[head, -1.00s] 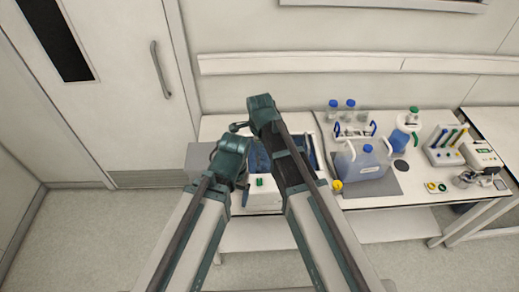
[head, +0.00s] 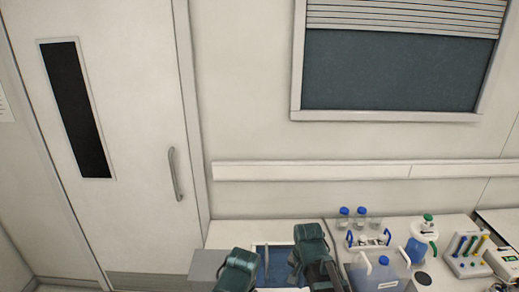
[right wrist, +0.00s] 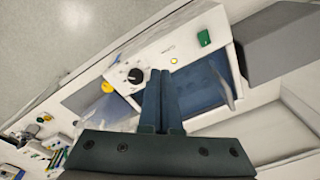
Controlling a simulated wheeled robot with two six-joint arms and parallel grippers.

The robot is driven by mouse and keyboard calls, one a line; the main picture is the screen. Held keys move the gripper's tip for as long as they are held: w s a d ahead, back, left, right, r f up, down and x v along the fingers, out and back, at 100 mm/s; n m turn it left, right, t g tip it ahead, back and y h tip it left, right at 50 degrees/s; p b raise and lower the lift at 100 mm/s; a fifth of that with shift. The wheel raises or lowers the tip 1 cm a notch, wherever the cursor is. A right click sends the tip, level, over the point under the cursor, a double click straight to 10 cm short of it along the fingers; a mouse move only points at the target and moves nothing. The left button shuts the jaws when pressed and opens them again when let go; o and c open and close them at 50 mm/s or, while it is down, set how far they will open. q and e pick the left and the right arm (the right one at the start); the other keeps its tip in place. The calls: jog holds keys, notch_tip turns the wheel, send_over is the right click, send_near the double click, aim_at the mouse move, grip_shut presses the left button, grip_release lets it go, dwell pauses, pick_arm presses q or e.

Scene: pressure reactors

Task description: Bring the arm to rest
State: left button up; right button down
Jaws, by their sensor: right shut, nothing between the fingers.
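My right gripper (right wrist: 160,74) shows in the right wrist view with its two dark fingers together and nothing between them. It is above a white device (right wrist: 174,48) that has a black knob, a green switch, a small yellow light and a blue recess. I cannot tell the height of the fingertips over it. In the head view, only the teal upper parts of my two arms show at the bottom edge, over the bench. My left gripper does not show.
A grey box (head: 207,267) is at the left. A door (head: 120,130) and a shuttered window (head: 395,70) are behind.

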jog(key=s+d+n, duration=0.4)
jog(key=s+n, duration=0.1)
jog(key=n, duration=0.1)
jog(key=s+a+f+n+g+h+b, duration=0.1)
jog(key=s+a+f+n+b, duration=0.3)
jog(key=a+f+b, duration=0.6)
notch_tip(320, 180, down, 2)
jog(key=shift+s+a+f+n+b, duration=0.1)
jog(key=shift+s+a+n+b, duration=0.25)
jog(key=shift+s+b, duration=0.7)
